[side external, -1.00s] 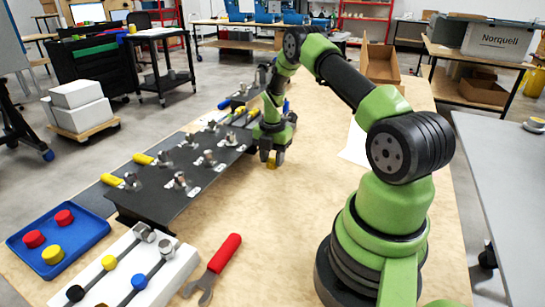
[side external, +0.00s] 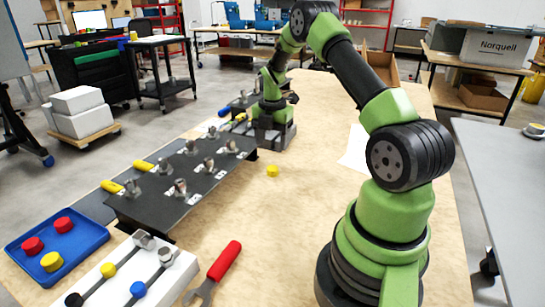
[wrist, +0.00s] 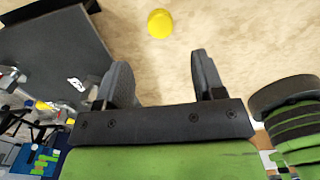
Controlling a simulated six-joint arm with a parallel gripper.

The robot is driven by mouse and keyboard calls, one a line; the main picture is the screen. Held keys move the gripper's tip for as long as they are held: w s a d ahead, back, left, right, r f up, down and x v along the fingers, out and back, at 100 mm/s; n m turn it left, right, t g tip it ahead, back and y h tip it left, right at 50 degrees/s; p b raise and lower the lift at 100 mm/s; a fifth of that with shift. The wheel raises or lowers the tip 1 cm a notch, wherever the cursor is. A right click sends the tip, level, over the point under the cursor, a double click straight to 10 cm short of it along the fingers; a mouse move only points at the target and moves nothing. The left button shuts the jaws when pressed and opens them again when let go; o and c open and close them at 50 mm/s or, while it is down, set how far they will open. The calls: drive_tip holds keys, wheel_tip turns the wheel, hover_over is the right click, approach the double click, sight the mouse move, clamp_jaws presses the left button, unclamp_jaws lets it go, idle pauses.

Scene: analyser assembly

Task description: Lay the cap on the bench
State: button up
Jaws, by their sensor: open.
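A small yellow cap (side external: 272,170) lies on the wooden bench (side external: 300,210), to the right of the black raised plate. It also shows in the wrist view as a yellow disc (wrist: 160,23), ahead of the fingertips and apart from them. My gripper (wrist: 158,80) is open, with nothing between its two dark fingers. In the side external view my gripper (side external: 272,135) is behind the cap, near the far end of the black plate, and its fingers are hard to make out.
A blue tray (side external: 95,245) holds two red caps and a yellow one. A white block (side external: 180,275) with capped rods and a red-handled wrench (side external: 224,262) are in front. The bench right of the cap is clear.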

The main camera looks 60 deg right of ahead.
drive_tip(key=s+a+r+m+t, duration=0.1)
drive_tip(key=a+r+m+t, duration=0.2)
drive_tip(key=a+r+m, duration=1)
drive_tip(key=s+a+r+m+t+y, duration=0.1)
drive_tip(key=s+a+r+m+t, duration=0.1)
drive_tip(key=s+a+r+m, duration=0.2)
drive_tip(key=s+a+r+m+t+y, duration=0.1)
drive_tip(key=s+a+r+m, duration=0.4)
drive_tip(key=s+a, duration=0.5)
drive_tip(key=shift+a+r+t, duration=0.25)
drive_tip(key=shift+a+t, duration=0.15)
drive_tip(key=shift+t, duration=0.2)
